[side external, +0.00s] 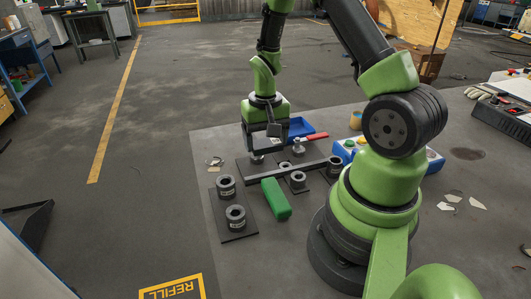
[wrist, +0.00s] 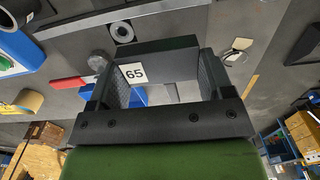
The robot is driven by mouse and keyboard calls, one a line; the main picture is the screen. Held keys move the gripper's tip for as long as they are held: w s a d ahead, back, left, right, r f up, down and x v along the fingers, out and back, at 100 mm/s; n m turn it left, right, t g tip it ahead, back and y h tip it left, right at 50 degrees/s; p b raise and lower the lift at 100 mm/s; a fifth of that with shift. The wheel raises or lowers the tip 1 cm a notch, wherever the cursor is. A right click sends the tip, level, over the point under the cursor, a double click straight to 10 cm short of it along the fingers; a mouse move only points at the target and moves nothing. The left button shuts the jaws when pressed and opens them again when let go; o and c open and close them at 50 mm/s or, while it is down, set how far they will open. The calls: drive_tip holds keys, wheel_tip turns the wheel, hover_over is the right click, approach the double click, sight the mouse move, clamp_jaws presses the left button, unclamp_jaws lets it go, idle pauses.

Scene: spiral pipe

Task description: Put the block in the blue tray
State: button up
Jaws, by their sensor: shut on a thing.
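My gripper (wrist: 160,75) is shut on a dark grey block (wrist: 172,68) with a white label reading 65. The block spans the gap between the two finger pads in the wrist view. In the side view my gripper (side external: 265,143) points down over the table near the long dark bar, and the block is hard to tell from the dark fingers. The blue tray (side external: 301,126) lies on the table just behind and to the right of my gripper. In the wrist view a part of the blue tray (wrist: 138,97) shows between the fingers.
A long dark bar (side external: 308,160) lies below my gripper, with a red handle (side external: 317,136) behind it. A green block (side external: 276,199) and dark plates with ringed posts (side external: 235,217) stand in front. A blue button box (side external: 343,151) is at the right.

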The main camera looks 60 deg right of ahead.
wheel_tip(320, 180, up, 3)
drive_tip(key=shift+f, duration=0.2)
drive_tip(key=d, duration=1.8)
drive_tip(key=f, duration=0.9)
drive_tip(key=shift+w+d, duration=0.2)
drive_tip(key=shift+w, duration=0.2)
drive_tip(key=shift+f, duration=0.2)
drive_tip(key=o, duration=1.2)
drive_tip(key=shift+r, duration=0.1)
